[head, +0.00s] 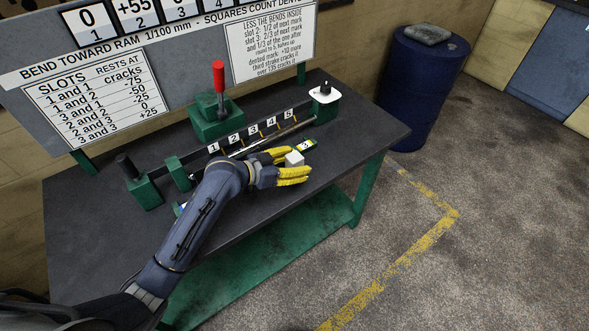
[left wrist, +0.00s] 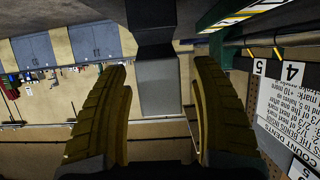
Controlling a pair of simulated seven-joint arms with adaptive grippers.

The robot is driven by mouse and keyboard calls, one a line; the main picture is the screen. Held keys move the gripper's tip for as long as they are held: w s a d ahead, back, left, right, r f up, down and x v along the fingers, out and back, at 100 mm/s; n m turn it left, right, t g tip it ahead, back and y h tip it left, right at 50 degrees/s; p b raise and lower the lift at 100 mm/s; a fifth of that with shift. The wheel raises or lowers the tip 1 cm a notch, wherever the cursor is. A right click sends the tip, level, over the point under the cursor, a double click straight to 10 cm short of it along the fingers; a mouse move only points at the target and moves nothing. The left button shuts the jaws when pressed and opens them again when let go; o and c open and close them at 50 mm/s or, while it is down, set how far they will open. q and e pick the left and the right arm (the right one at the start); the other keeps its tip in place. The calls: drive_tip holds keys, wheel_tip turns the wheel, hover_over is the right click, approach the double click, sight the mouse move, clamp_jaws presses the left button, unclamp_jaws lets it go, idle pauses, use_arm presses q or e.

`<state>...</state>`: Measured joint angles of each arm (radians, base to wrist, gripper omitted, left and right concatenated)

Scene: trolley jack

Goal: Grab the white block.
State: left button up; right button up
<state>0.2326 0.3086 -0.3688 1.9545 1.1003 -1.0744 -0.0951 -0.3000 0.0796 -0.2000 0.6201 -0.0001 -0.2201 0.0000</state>
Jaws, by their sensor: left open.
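The small white block (head: 294,158) is near the front of the dark bench top, in front of the numbered bar. My left gripper (head: 297,162) is open, with its yellow fingers on either side of the block. In the left wrist view the block (left wrist: 158,86) looks grey and sits between the two spread fingers (left wrist: 163,68), with a visible gap on each side. The block's lower part is partly hidden by a finger in the head view. My right gripper is not in view.
A slotted bar with number tags (head: 252,132) runs behind the gripper. A green press with a red handle (head: 218,90) stands behind it. The bench top (head: 345,135) is clear to the right.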

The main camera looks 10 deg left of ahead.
use_arm(q)
drive_tip(key=shift+c, duration=0.2)
clamp_jaws()
drive_tip(key=shift+r, duration=0.1)
